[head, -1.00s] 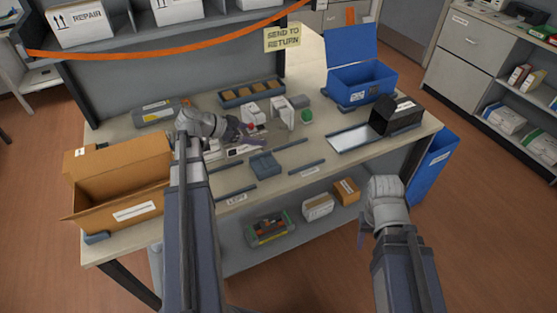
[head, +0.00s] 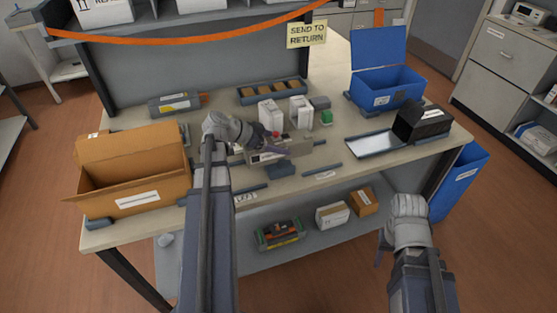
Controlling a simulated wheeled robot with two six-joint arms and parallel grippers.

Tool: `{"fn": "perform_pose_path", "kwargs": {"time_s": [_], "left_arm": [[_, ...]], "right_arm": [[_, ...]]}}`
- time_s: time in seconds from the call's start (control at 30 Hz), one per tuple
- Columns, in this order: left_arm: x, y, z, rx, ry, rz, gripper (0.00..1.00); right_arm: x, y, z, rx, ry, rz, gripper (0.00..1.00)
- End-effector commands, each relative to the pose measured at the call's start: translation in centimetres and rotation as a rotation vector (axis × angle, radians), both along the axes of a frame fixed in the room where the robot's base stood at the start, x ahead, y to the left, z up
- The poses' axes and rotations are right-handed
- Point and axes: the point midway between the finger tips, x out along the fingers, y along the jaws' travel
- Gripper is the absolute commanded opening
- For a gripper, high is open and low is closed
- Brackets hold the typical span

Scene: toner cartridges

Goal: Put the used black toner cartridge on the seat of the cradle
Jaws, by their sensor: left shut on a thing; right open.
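The used black toner cartridge (head: 290,149) shows as a long grey-dark body with a pale label strip, held level over the bench middle. My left gripper (head: 274,146) is shut on it from the left and hides part of it. The blue-grey cradle (head: 281,171) is just below and in front of the cartridge, partly covered by it. I cannot tell whether the cartridge touches the seat. My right gripper (head: 381,248) is open and empty, off the bench's front edge at the right.
An open cardboard box (head: 130,185) stands at left; another grey cartridge (head: 176,103) lies behind it. White cartons (head: 300,112) stand behind the cradle. A blue bin (head: 386,88) and a black box (head: 422,121) are at right. Low dark rails (head: 322,172) lie around the cradle.

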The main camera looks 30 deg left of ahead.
Motion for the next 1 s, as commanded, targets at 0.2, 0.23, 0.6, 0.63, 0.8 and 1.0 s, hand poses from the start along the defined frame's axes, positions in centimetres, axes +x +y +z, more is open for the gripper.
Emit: {"fn": "perform_pose_path", "kwargs": {"time_s": [0.2,0.23,0.6,0.63,0.8,1.0], "left_arm": [[0.0,0.0,-0.4,-0.001,-0.001,0.0,0.0],[0.0,0.0,-0.7,-0.001,-0.001,0.0,0.0],[0.0,0.0,-4.0,-0.001,-0.001,0.0,0.0],[0.0,0.0,-4.0,-0.001,-0.001,0.0,0.0],[0.0,0.0,-3.8,-0.001,-0.001,0.0,0.0],[0.0,0.0,-4.2,0.0,0.0,0.0,0.84]], "right_arm": [[0.0,0.0,-0.5,0.0,0.0,0.0,0.5],[0.0,0.0,-0.7,0.0,0.0,0.0,0.5],[0.0,0.0,-4.1,0.0,0.0,0.0,0.5],[0.0,0.0,-4.0,0.0,0.0,0.0,0.5],[0.0,0.0,-3.8,0.0,0.0,0.0,0.5],[0.0,0.0,-4.2,0.0,0.0,0.0,0.5]]}}
